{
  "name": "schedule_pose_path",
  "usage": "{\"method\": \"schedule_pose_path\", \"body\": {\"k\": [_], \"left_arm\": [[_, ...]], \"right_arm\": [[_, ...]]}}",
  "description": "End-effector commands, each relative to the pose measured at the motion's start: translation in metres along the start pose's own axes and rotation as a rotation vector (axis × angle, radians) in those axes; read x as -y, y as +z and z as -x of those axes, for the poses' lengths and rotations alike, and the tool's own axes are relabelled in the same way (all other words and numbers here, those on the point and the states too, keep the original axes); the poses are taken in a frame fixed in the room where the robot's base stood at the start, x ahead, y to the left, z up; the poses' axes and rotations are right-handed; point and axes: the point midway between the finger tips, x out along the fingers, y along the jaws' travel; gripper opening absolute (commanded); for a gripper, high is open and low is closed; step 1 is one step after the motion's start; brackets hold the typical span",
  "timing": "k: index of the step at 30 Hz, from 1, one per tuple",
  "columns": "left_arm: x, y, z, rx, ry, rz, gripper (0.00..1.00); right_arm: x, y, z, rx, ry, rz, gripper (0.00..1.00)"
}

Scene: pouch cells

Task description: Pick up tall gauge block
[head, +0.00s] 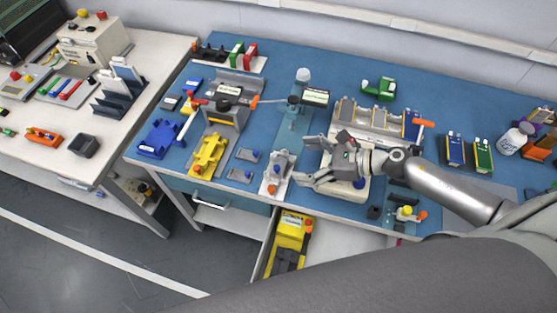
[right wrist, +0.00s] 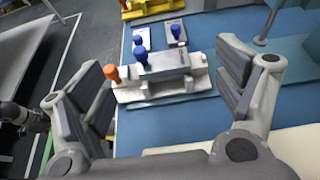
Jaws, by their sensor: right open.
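My right gripper (head: 303,161) is open and empty, its fingers pointing left in the head view. Just beyond the fingertips stands a pale grey stepped fixture (head: 277,176) with an orange and a blue knob. In the right wrist view this fixture (right wrist: 165,77) lies ahead, between and beyond the open fingers (right wrist: 165,80), apart from them. Two small flat grey blocks with blue knobs, one farther back (head: 249,156) and one nearer (head: 240,175), lie left of it. I cannot tell for certain which piece is the tall gauge block. My left gripper is not in view.
A yellow fixture (head: 208,156) and a blue tray (head: 160,139) lie farther left on the blue bench mat (head: 340,75). An open drawer (head: 335,243) below the front edge holds a yellow item (head: 289,237). A white base (head: 352,189) stands below my right wrist.

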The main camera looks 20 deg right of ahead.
Motion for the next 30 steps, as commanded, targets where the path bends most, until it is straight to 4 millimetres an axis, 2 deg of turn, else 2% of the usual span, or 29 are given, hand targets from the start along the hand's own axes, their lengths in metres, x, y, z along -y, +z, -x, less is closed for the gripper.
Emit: {"method": "schedule_pose_path", "body": {"k": [5, 10, 13, 18, 21, 28, 30], "left_arm": [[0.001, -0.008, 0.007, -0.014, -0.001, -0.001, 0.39], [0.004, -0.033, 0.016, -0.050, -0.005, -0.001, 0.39], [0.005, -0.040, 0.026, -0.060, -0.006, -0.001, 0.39], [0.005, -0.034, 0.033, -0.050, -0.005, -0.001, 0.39], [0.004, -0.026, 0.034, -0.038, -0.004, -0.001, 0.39], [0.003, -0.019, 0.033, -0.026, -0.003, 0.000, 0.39], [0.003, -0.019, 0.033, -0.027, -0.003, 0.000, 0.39]], "right_arm": [[0.000, 0.002, -0.018, 0.001, -0.001, 0.000, 0.88], [-0.001, 0.004, -0.029, 0.002, -0.001, -0.002, 0.88], [-0.002, 0.007, -0.042, 0.003, -0.001, -0.002, 0.88], [-0.002, 0.005, -0.064, 0.001, -0.002, -0.001, 0.88], [-0.003, 0.004, -0.071, -0.001, -0.001, 0.000, 0.88], [-0.003, 0.002, -0.072, -0.002, -0.001, 0.001, 0.88], [-0.003, 0.002, -0.072, -0.002, -0.001, 0.001, 0.81]]}}
